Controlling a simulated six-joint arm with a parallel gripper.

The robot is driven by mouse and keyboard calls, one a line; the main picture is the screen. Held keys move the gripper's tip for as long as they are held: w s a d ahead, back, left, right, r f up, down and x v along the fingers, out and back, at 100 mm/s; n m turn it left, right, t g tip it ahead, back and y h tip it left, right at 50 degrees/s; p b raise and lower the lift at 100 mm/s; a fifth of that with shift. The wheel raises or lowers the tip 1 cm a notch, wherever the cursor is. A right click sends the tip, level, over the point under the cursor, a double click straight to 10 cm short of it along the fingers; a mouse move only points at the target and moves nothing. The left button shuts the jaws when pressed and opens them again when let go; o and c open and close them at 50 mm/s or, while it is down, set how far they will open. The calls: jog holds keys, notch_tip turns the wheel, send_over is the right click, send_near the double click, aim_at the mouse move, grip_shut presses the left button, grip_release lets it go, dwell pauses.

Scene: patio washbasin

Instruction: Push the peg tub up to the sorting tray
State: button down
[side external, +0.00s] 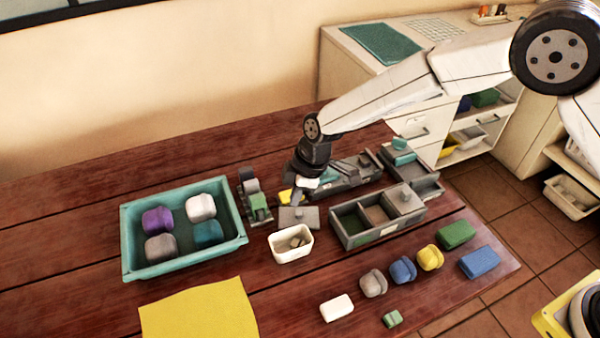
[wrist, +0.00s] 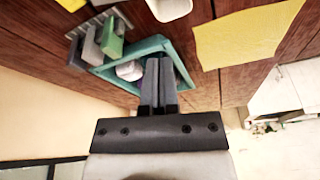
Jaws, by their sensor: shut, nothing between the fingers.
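The peg tub (side external: 291,246), a small white open tub with a few tan pieces in it, stands upright on the wooden table. Part of a white tub, probably the same one, shows at the top edge of the wrist view (wrist: 170,8). The grey tray with compartments (side external: 385,234), which looks like the sorting tray, lies to the tub's right with a visible gap between them. My gripper (side external: 300,195) is behind the tub, apart from it. In the wrist view its fingers (wrist: 159,62) are shut and empty; in the side view the fingertips are hard to make out.
A teal tray (side external: 128,245) with several rolled bundles stands left of the tub. A grey and green device (side external: 255,200) and a grey lidded piece (side external: 299,217) are close by. A yellow cloth (side external: 200,312) and several coloured blocks lie in front.

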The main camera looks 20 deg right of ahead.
aim_at(296, 244)
jog(key=a+f+n, duration=0.3)
jog(key=a+f, duration=0.1)
jog(key=a, duration=0.4)
jog(key=shift+s+a+g+y, duration=0.2)
jog(key=shift+s+g+y, duration=0.1)
jog(key=shift+s+g, duration=0.1)
jog(key=shift+f, duration=0.15)
jog(key=shift+x, duration=4.85)
jog(key=shift+d, duration=2)
jog(key=shift+d, duration=3.65)
jog(key=shift+a, duration=0.1)
